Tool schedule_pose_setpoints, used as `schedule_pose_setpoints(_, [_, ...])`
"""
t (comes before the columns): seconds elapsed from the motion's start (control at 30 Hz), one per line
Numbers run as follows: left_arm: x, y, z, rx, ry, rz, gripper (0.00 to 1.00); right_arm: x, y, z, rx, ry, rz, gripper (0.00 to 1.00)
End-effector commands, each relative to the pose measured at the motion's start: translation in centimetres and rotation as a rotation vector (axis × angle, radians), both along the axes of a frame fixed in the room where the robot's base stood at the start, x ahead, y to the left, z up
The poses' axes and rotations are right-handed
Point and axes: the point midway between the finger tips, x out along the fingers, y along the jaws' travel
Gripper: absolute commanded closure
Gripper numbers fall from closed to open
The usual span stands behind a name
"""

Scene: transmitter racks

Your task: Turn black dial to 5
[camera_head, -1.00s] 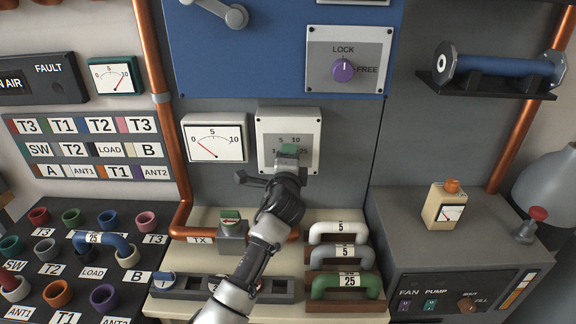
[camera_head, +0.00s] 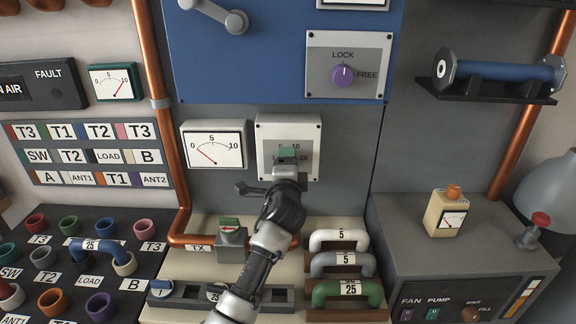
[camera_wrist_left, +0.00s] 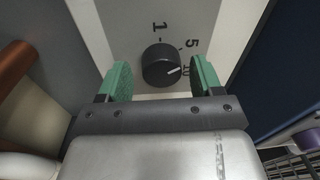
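The black dial (camera_wrist_left: 161,65) is on a light grey plate in the left wrist view. Its white pointer line aims near the 10 mark; the 1 and 5 marks are also visible. My left gripper (camera_head: 287,154) is in front of the dial panel (camera_head: 306,131) in the head view and hides the dial there. In the wrist view its two green fingers are apart, one on each side of the dial, with a gap on both sides. My right gripper is not in view.
A white gauge (camera_head: 214,146) is left of the dial panel. A purple knob (camera_head: 343,76) is above it, on the blue panel. A grey lever (camera_head: 234,21) sticks out higher up. Coloured handles (camera_head: 343,262) and a small switch box (camera_head: 231,241) are below.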

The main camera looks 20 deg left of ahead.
Motion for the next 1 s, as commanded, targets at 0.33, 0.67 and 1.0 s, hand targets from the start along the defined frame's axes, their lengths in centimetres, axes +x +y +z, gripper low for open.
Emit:
schedule_pose_setpoints(0.33, [-0.3,-0.1,0.0,0.001,-0.002,0.000,0.32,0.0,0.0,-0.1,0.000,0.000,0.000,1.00])
schedule_pose_setpoints(0.67, [-5.6,-1.4,-0.5,-0.001,-0.001,-0.001,0.32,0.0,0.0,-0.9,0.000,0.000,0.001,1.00])
schedule_pose_setpoints(1.0, [-10.2,-2.6,-0.6,0.000,-0.002,0.000,0.32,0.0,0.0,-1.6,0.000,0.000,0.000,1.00])
